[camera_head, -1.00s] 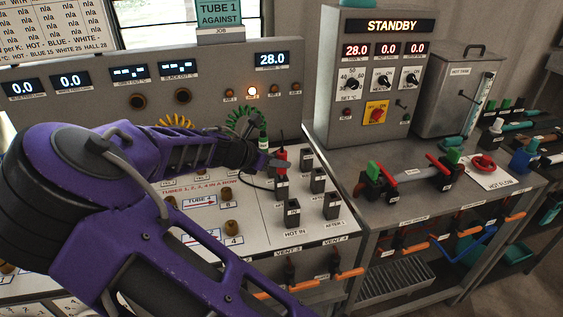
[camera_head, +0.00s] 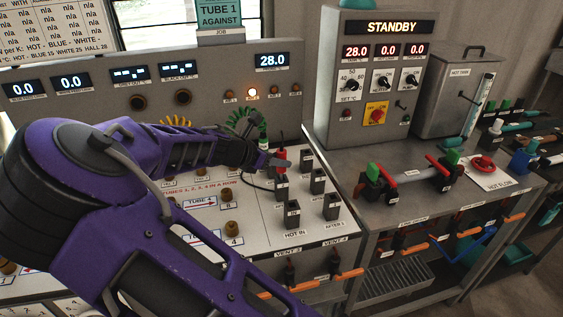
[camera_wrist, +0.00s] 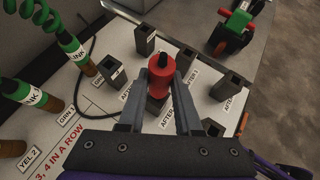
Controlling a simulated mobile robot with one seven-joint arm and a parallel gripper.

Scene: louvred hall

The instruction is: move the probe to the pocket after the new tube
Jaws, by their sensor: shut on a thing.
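The probe (camera_wrist: 158,82) is a red cylinder with a black top. My gripper (camera_wrist: 158,98) is shut on it, one grey finger on each side. In the head view the red probe (camera_head: 281,155) shows at the tips of my gripper (camera_head: 274,162), above the right part of the white panel. A pocket (camera_wrist: 156,106) lies directly below the probe in the wrist view, partly hidden. I cannot tell whether the probe's lower end is inside it.
Green LINK plugs (camera_wrist: 72,50) with a coiled green cord stand left of the pockets. A thin black cable curves beside them. A grey STANDBY cabinet (camera_head: 350,100) and a bench (camera_head: 420,205) with a red-and-green-ended tube are to the right. The panel has several brown fittings (camera_head: 231,229).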

